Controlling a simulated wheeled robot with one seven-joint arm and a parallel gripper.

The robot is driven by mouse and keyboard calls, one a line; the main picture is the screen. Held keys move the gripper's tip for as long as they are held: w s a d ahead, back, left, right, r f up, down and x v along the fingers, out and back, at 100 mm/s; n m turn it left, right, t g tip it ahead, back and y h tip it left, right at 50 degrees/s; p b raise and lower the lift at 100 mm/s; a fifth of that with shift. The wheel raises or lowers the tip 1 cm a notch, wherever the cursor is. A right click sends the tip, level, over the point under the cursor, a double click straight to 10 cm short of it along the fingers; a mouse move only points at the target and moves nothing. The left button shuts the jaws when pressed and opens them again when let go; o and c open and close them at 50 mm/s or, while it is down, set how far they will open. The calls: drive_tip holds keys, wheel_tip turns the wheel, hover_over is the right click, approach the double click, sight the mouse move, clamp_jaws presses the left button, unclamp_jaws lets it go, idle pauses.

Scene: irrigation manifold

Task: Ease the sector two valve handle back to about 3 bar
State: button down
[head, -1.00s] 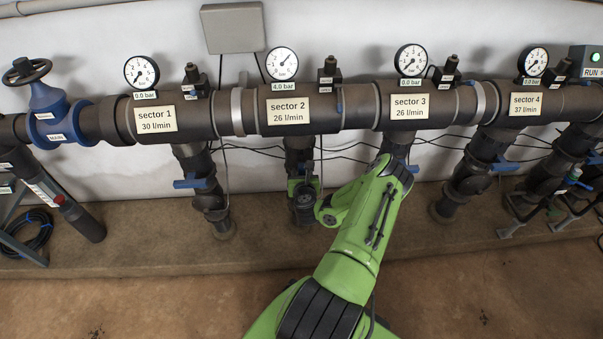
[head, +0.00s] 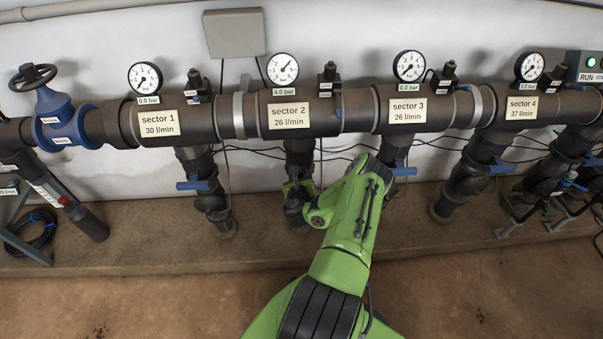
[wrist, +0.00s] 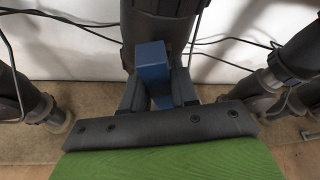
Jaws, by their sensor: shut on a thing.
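The sector two valve handle (wrist: 152,62) is a blue lever, seen in the wrist view on the dark vertical pipe. My gripper (wrist: 158,88) is shut on it, with one dark finger on each side. In the head view my gripper (head: 297,186) is at the sector 2 downpipe (head: 299,158), and my wrist hides the handle. The sector 2 gauge (head: 283,69) has its needle pointing up and right, and its display (head: 284,92) reads 4.0 bar. The sector 2 label (head: 289,116) says 26 l/min.
Blue handles of sector 1 (head: 193,184), sector 3 (head: 404,170) and sector 4 (head: 500,167) sit on neighbouring downpipes. The sector 1 gauge (head: 145,78) and sector 3 gauge (head: 409,66) read 0.0 bar. Thin cables (head: 340,151) hang behind the pipes. The floor in front is clear.

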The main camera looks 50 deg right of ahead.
drive_tip(key=n+h, duration=0.1)
drive_tip(key=n+g+h+p, duration=0.1)
drive_tip(key=n, duration=0.1)
drive_tip(key=shift+w+a+f+g, duration=0.1)
drive_tip(key=shift+a+g, duration=0.05)
drive_tip(key=shift+g, duration=0.15)
drive_tip(key=shift+n, duration=0.4)
drive_tip(key=c, duration=1)
unclamp_jaws()
drive_tip(key=shift+o, duration=0.2)
drive_tip(key=shift+p, duration=0.3)
drive_tip(key=p+v, duration=1.3)
drive_tip(key=v, duration=0.2)
drive_tip(key=shift+a, duration=0.35)
